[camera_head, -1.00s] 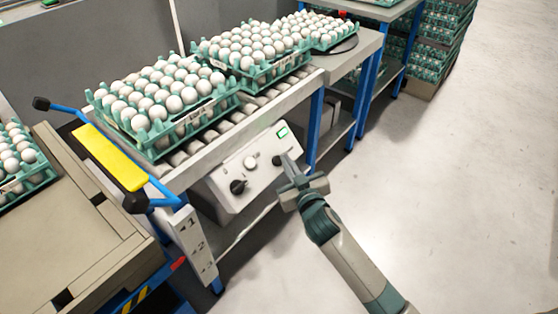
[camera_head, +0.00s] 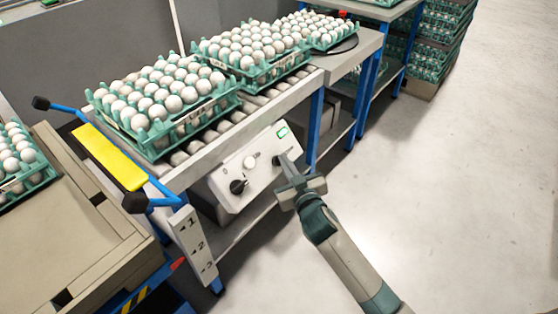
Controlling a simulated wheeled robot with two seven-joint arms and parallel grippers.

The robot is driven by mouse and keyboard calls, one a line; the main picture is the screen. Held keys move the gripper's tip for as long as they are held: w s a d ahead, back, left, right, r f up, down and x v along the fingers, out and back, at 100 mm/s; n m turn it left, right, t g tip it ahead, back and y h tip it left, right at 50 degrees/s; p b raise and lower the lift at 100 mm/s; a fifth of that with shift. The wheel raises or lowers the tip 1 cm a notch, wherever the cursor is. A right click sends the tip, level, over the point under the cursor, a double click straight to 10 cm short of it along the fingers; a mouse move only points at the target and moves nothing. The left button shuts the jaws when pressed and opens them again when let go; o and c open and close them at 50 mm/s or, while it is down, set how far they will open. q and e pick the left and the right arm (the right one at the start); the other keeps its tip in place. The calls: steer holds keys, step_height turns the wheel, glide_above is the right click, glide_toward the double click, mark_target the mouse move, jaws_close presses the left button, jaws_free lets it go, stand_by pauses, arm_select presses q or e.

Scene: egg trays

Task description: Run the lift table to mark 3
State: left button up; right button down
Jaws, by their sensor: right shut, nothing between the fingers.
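The lift table (camera_head: 75,248) is the beige-topped platform at the left. Its red pointer (camera_head: 177,263) sits beside a white scale plate (camera_head: 183,238) with marks 1, 2 and 3 from top to bottom. The pointer seems close to mark 2; the exact level is hard to tell. A sloped control panel (camera_head: 231,194) has a dark knob (camera_head: 238,187) at left, a pale round button (camera_head: 249,162) and a green-lit display (camera_head: 282,132). My right gripper (camera_head: 283,161) is shut and empty, its tips at a dark control (camera_head: 276,160); contact is unclear. My left gripper is out of view.
Egg trays (camera_head: 175,127) stand on the roller conveyor (camera_head: 222,130) above the panel. Another egg tray (camera_head: 41,176) is at the far left. A blue handle with a yellow pad (camera_head: 108,157) stands by the lift table. The floor at right is clear.

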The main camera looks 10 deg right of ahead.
steer(key=shift+w+a+f, duration=0.2)
steer(key=shift+w+f, duration=0.05)
steer(key=shift+f, duration=0.05)
stand_by(1.9)
steer(key=shift+r, duration=0.1)
stand_by(2.5)
steer(key=shift+s+d+r+p, duration=0.45)
steer(key=shift+s+r+p, duration=0.15)
steer(key=shift+p, duration=0.25)
steer(key=s+d+r+p, duration=0.1)
steer(key=p, duration=0.1)
steer(key=s+d+r+p, duration=0.1)
steer(key=s+r+p, duration=0.1)
steer(key=shift+d+r+p, duration=0.15)
steer(key=shift+d+p, duration=0.05)
steer(key=shift+p, duration=0.1)
stand_by(0.9)
